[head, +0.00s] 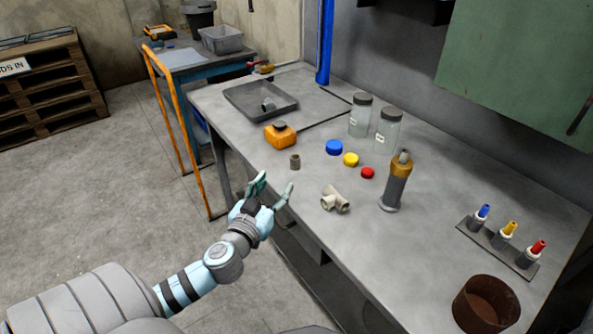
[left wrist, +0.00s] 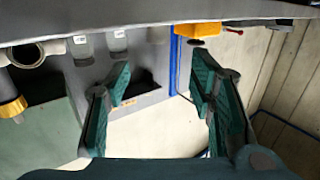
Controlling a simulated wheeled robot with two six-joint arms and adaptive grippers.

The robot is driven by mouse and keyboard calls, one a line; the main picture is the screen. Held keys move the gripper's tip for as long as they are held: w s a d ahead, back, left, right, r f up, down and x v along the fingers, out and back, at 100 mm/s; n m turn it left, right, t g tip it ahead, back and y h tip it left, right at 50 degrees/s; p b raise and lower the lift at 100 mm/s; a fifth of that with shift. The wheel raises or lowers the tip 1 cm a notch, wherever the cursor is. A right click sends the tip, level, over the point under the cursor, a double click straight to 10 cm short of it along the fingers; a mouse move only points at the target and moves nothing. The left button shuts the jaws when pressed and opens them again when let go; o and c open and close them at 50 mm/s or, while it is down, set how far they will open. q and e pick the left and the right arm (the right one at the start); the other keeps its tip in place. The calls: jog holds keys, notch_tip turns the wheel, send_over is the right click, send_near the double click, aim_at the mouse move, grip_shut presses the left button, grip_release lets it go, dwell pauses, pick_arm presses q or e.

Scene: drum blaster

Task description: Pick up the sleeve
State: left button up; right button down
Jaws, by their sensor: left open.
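A small brown-grey sleeve (head: 295,161) stands upright on the grey workbench (head: 240,135), near its front edge. My left gripper (head: 276,180) is open and empty in the head view, just in front of and below-left of the sleeve, apart from it. In the left wrist view the green fingers of the left gripper (left wrist: 160,68) are spread with nothing between them. My right gripper is not in view.
An orange box (head: 280,135) stands behind the sleeve. A pale pipe tee (head: 336,199) lies to its right. Blue, yellow and red caps, two glass jars (head: 360,115) and a grey-orange cylinder (head: 397,182) stand farther right. A shallow tray (head: 285,108) sits at the back left.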

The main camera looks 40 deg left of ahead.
aim_at(293, 160)
pick_arm(q)
jog(key=x, duration=1.1)
jog(key=shift+w+d+f, duration=0.1)
jog(key=shift+w+d, duration=0.1)
jog(key=shift+w, duration=0.1)
jog(key=shift+s, duration=0.1)
grip_shut()
